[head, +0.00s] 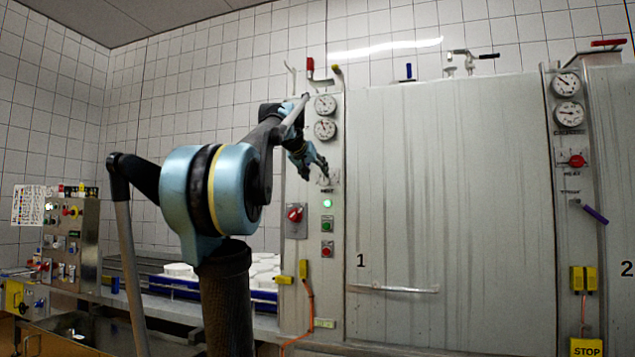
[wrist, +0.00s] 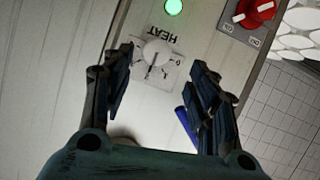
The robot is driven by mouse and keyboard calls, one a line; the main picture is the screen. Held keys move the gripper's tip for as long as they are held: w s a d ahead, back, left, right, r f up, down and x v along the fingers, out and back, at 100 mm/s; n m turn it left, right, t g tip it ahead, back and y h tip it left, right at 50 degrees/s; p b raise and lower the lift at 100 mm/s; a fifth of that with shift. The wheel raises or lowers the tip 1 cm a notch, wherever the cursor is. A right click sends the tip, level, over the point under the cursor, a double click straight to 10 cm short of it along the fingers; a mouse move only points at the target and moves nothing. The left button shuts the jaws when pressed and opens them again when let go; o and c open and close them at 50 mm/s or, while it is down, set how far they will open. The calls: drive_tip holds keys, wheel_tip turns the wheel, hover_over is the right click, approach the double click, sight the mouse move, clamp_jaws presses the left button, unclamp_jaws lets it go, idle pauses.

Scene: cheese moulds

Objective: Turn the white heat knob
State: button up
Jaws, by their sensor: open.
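The white heat knob (wrist: 157,53) sits on a small dial plate with the word HEAT, upside down in the wrist view. My gripper (wrist: 166,62) is open, with one dark finger to the left of the knob and the other to its right. Neither finger visibly touches the knob, and nothing is held. In the head view my gripper (head: 322,172) is at the narrow control panel, just above the HEAT label. It largely hides the knob there.
A green light (head: 327,203) glows below the knob. A red rotary switch (head: 295,214) is at its lower left. Two gauges (head: 325,129) are above. The large steel door (head: 450,200) marked 1 stands to the right. A blue handle (wrist: 187,128) shows near the right finger.

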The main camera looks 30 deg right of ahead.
drive_tip(key=shift+v, duration=2.05)
drive_tip(key=s+a+f+n+g+y, duration=0.1)
drive_tip(key=s+a+f+y, duration=0.1)
drive_tip(key=a+f, duration=0.65)
drive_tip(key=s+a+f+n+g+y, duration=0.15)
drive_tip(key=a+f, duration=0.25)
drive_tip(key=f, duration=1)
drive_tip(key=s+a+f+n+y, duration=0.1)
drive_tip(key=s+a+f+y, duration=0.1)
drive_tip(key=a+f, duration=0.65)
drive_tip(key=s+a+f+n+g+y, duration=0.1)
drive_tip(key=s+a+f, duration=0.4)
drive_tip(key=f, duration=0.7)
drive_tip(key=s+a+f+n+g+y, duration=0.1)
drive_tip(key=s+a+f+n+y, duration=0.1)
drive_tip(key=s+a+f, duration=0.2)
drive_tip(key=s+a+f+n+g+y, duration=0.1)
drive_tip(key=s+a+f, duration=0.4)
drive_tip(key=f, duration=1.5)
drive_tip(key=s+n+y, duration=0.1)
drive_tip(key=s, duration=0.4)
drive_tip(key=shift+a, duration=0.3)
drive_tip(key=shift+g, duration=0.25)
drive_tip(key=shift+w+f, duration=0.2)
drive_tip(key=shift+w, duration=0.2)
